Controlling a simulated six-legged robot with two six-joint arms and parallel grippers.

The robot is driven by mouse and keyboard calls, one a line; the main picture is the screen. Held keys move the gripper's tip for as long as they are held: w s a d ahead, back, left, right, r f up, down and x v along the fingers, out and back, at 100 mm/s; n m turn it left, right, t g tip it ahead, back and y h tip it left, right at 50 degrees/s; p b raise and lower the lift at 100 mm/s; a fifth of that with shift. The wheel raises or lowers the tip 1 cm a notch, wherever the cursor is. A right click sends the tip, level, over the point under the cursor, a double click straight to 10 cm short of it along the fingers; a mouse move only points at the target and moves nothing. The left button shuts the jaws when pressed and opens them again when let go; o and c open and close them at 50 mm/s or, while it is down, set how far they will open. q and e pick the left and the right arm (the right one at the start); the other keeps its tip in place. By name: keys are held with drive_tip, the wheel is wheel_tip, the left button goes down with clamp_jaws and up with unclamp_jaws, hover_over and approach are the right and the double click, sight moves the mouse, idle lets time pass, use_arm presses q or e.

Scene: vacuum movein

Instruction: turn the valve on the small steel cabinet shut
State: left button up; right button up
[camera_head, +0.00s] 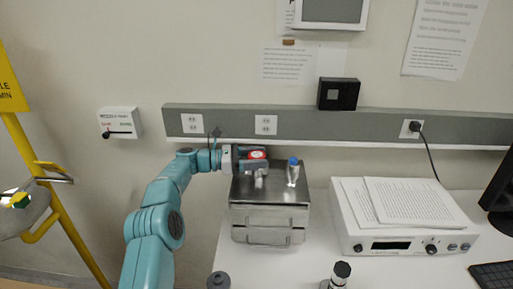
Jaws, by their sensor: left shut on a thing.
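The small steel cabinet (270,217) stands on the white bench in the middle of the view. My left arm comes in from the left, and my left gripper (262,168) is over the cabinet's top left part. It is shut on the valve there, which is mostly hidden by the fingers; a red and white round part shows beside them. A clear vial with a blue cap (293,172) stands upright on the cabinet top, just right of the gripper and apart from it. My right gripper is not in view.
A white instrument (398,232) with papers on it stands right of the cabinet. A small black-topped item (341,273) and a grey knob-like item (218,281) are at the front. A grey socket rail (300,126) runs along the wall behind.

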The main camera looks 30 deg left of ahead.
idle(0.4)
use_arm(q)
drive_tip(key=o, duration=1)
drive_tip(key=shift+c, duration=0.2)
drive_tip(key=b+v, duration=0.1)
drive_tip(key=v, duration=1.1)
